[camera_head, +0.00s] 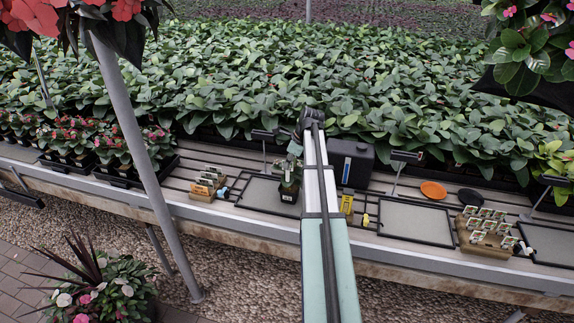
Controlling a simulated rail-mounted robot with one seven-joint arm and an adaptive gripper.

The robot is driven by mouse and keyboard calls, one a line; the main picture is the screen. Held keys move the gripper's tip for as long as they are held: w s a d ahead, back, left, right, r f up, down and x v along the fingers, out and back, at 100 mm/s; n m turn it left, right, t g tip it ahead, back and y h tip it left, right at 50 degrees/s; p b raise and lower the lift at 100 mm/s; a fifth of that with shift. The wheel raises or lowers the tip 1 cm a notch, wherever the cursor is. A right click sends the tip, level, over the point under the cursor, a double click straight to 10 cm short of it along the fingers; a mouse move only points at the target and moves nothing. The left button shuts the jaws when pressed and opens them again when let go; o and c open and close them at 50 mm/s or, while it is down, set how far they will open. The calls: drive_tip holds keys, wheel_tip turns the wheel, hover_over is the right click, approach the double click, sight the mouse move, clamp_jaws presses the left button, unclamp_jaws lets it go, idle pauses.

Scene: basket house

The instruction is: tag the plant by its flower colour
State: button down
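A small green plant (291,171) stands in a black pot (288,195) on the bench, just left of my arm. A pale mark shows on the pot's front; no flower colour can be made out. Another tan holder (484,249) with several pale tags stands at the right. My arm reaches over the bench, and its dark far end (312,118) is above and behind the plant. My gripper's fingers cannot be made out there, nor whether they hold anything.
An orange saucer (433,190) and black saucer (470,197) lie near black-framed grey mats (415,222). Posted dark plates (407,156) rise from the bench. Dense foliage fills the back.

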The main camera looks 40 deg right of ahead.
sight(288, 177)
drive_tip(key=shift+d+f, duration=0.1)
drive_tip(key=shift+f, duration=0.2)
drive_tip(key=shift+f+b, duration=1.45)
drive_tip(key=shift+f, duration=0.15)
drive_tip(key=shift+f, duration=1.75)
drive_tip(key=shift+f, duration=0.1)
drive_tip(key=shift+f+b, duration=0.45)
drive_tip(key=shift+f, duration=1.25)
